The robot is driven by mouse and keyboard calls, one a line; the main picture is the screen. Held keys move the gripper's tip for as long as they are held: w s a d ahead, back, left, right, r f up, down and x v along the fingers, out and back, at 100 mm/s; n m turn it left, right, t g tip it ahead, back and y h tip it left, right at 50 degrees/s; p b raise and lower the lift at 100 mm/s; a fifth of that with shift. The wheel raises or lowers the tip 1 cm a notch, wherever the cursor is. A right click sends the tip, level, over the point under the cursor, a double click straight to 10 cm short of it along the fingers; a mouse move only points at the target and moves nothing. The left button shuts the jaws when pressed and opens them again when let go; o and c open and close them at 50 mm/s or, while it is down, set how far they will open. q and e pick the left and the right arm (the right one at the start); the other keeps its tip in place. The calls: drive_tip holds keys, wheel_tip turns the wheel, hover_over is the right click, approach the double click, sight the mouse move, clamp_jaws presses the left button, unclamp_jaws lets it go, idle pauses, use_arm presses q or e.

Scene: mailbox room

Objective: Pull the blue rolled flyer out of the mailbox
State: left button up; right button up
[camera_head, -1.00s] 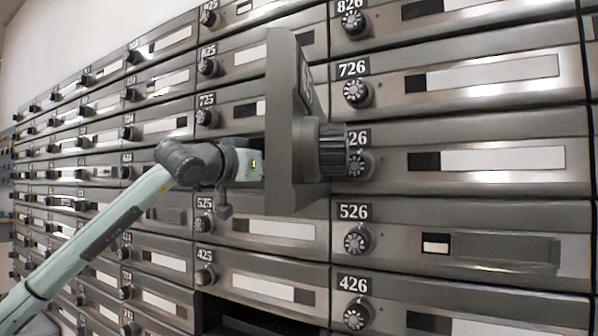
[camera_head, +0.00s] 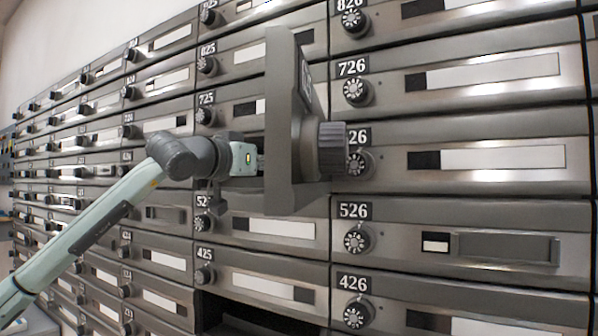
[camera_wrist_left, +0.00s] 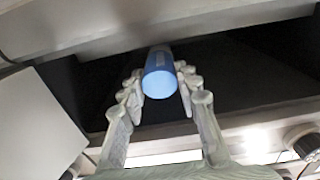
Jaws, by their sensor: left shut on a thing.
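The blue rolled flyer (camera_wrist_left: 160,77) shows end-on in the left wrist view, at the mouth of a dark open mailbox (camera_wrist_left: 235,75). My left gripper (camera_wrist_left: 161,84) is shut on it, with a finger on each side. The flyer's far part is hidden. In the head view my left gripper (camera_head: 258,161) points right, and its fingertips are hidden by the open mailbox door (camera_head: 281,120). The flyer cannot be seen there. My right gripper is not in view.
The open door stands out from the wall with a dark round knob (camera_head: 333,149) on its right face. Closed mailboxes with dials surround it. A dark open compartment (camera_head: 225,312) lies lower down. The space left of my arm, in front of the wall, looks free.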

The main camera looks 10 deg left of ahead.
use_arm(q)
drive_tip(key=b+v, duration=0.4)
drive_tip(key=v, duration=1.5)
drive_tip(key=shift+b, duration=0.3)
drive_tip(key=shift+w+r, duration=0.1)
drive_tip(key=shift+w, duration=0.05)
drive_tip(key=p+x, duration=0.4)
drive_tip(key=x, duration=1.2)
